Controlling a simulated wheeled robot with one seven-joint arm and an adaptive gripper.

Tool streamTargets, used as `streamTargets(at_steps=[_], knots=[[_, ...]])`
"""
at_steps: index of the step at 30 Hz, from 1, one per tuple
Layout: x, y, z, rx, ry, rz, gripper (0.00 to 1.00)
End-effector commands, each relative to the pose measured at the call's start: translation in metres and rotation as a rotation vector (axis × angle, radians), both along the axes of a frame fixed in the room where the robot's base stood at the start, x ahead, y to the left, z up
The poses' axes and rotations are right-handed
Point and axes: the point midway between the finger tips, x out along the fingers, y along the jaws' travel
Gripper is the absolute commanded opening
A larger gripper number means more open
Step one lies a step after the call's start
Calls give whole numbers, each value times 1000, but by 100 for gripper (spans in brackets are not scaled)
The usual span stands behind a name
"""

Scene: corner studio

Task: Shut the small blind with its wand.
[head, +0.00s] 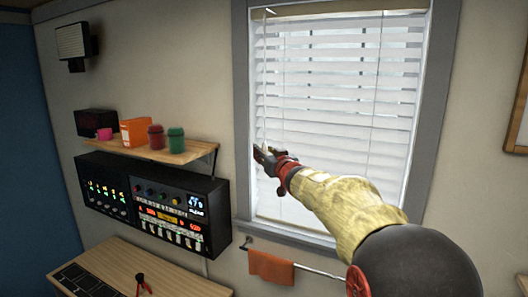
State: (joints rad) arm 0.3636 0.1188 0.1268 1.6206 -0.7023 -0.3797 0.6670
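The small white blind (335,75) hangs in the grey-framed window at centre right. Its slats are partly tilted, with bright gaps and the outside showing between them. A small fitting shows at the blind's top left corner. I cannot clearly make out the wand; thin vertical lines run down the blind's left part. My gripper (262,153) is at the blind's lower left edge, in front of the window frame's inner side. Its fingers are small and dark, and I cannot tell whether they are open or hold the wand. My arm hides the blind's lower right part.
A wooden shelf (165,152) with an orange box (135,131) and cups stands out left of the window. Below it are black control panels (165,212) and a desk (125,275). An orange towel (271,268) hangs on a rail below the window.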

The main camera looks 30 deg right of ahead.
Motion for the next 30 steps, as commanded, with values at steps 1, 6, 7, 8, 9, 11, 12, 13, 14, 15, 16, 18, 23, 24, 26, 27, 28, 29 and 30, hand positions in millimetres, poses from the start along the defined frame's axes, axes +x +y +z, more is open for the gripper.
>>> streamTargets(at_steps=[1, 6, 7, 8, 9, 11, 12, 13, 14, 15, 16, 18, 23, 24, 26, 27, 28, 29, 30], knots=[[5, -1, 0, 0, 1, 0, 33], [11, -2, 0, -1, 1, -1, 33], [11, -2, 0, -1, 1, -1, 33], [11, -2, 0, -1, 1, -1, 33], [11, -2, 0, -1, 1, -1, 33], [11, -2, 0, -1, 1, -1, 33], [11, -2, 0, -1, 1, -1, 33], [11, -2, 0, -1, 1, -1, 33], [11, -2, 0, -1, 1, -1, 32], [11, -2, 0, -1, 1, -1, 29], [11, -2, 0, -1, 0, -1, 28], [11, -2, 0, -1, 0, -1, 24], [11, -2, 0, -1, 0, -1, 15], [11, -2, 0, -1, 0, -1, 12], [11, -2, 0, -1, 0, -1, 9], [11, -2, 0, -1, 0, -1, 7], [11, -2, 0, -1, 0, -1, 5], [11, -2, 0, -1, 0, -1, 3], [11, -2, 0, -1, 0, -1, 1]])
